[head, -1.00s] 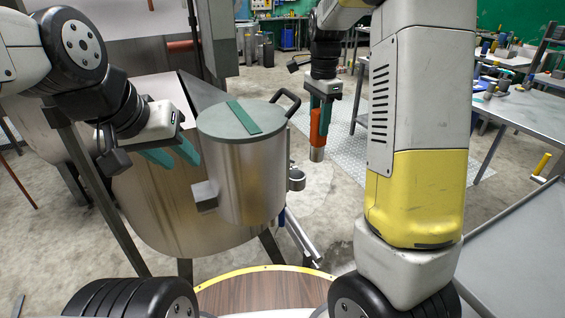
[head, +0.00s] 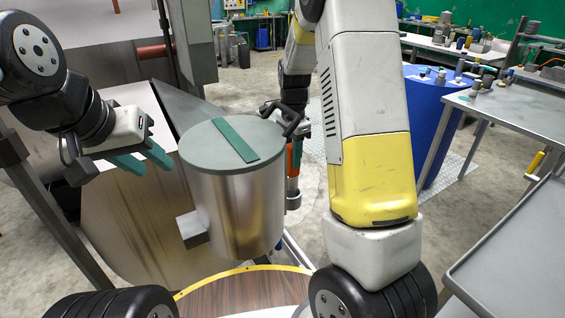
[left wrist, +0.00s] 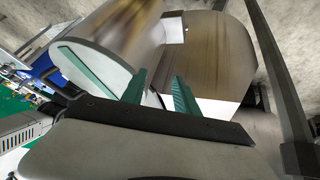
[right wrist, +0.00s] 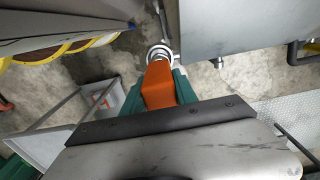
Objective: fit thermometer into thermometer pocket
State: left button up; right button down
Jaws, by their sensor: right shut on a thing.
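The thermometer has an orange body (head: 295,158) with a grey lower end, and hangs upright just right of the steel drum (head: 240,205). The orange body also shows between the fingers in the right wrist view (right wrist: 158,85). The thermometer pocket (head: 293,201) is a small metal ring at the drum's right side, right below the thermometer. Pale rings show at the thermometer's far end in the right wrist view (right wrist: 158,52). I cannot tell whether the tip is inside. My left gripper (head: 142,160) is open and empty, left of the drum.
A larger steel vessel (head: 140,215) is behind the drum. A blue barrel (head: 432,125) and grey tables (head: 520,110) stand at the right.

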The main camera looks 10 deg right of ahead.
aim_at(292, 173)
jog(key=shift+f, duration=3.35)
jog(key=c, duration=1)
grip_release()
jog(key=shift+o, duration=0.2)
notch_tip(292, 173, up, 12)
jog(key=shift+r, duration=0.2)
